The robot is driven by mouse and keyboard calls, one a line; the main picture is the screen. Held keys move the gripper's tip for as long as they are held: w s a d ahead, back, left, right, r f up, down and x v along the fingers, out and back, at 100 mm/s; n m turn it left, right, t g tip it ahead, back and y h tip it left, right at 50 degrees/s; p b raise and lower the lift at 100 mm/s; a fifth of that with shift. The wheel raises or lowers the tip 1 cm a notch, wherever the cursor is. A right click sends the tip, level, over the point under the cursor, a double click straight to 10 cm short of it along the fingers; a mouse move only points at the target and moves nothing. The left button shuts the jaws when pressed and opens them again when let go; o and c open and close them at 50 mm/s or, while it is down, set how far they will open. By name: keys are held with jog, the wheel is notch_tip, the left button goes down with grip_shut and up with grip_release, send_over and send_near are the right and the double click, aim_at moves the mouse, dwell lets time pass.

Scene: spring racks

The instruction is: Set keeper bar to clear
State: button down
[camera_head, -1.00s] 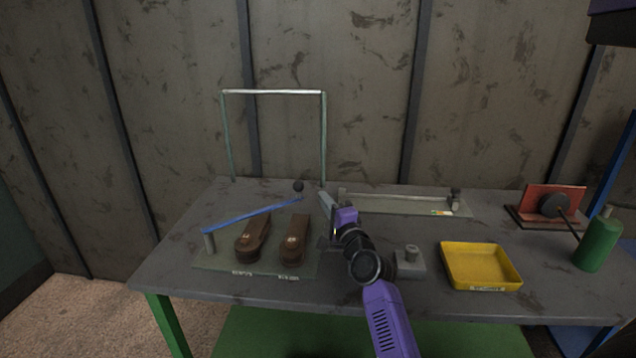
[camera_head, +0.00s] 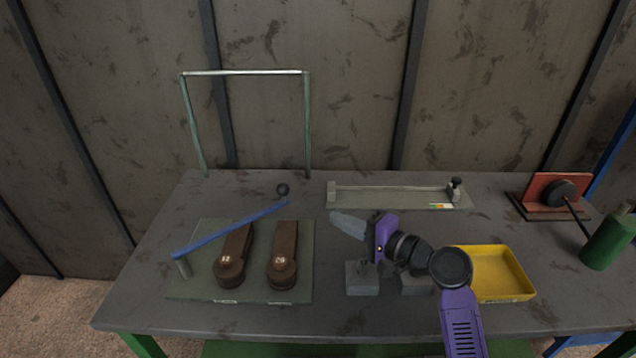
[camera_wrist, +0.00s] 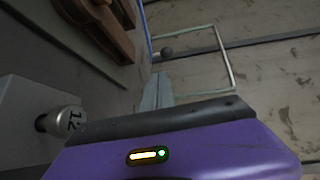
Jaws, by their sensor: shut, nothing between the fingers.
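The keeper bar appears to be the blue bar (camera_head: 230,228) on a post at the left of the bench. It slants over the left brown spring piece (camera_head: 235,250) and reaches behind the top of the right brown piece (camera_head: 283,255). A dark round knob (camera_head: 283,189) stands at its far right end. In the wrist view, the knob (camera_wrist: 166,53) and part of the blue bar (camera_wrist: 148,35) show beyond the fingers. My gripper (camera_head: 338,219) is shut and empty, right of the bar and brown pieces, pointing left, apart from them.
A pale upright frame (camera_head: 308,120) stands behind the bar. Grey blocks (camera_head: 362,278) sit below my gripper; a peg marked 12 (camera_wrist: 62,121) shows close by. A slide rail (camera_head: 395,190) lies behind, a yellow tray (camera_head: 510,270) and green cylinder (camera_head: 607,243) to the right.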

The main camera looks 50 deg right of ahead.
aim_at(287, 194)
jog(key=shift+s+y, duration=0.3)
jog(key=shift+s, duration=0.05)
jog(key=shift+w, duration=0.1)
jog(key=w+p, duration=0.1)
jog(key=w, duration=0.6)
jog(key=w+p, duration=0.1)
jog(key=w, duration=0.5)
jog(key=shift+w+d+f+p, duration=0.2)
jog(key=shift+w+p, duration=0.1)
jog(key=shift+w, duration=0.1)
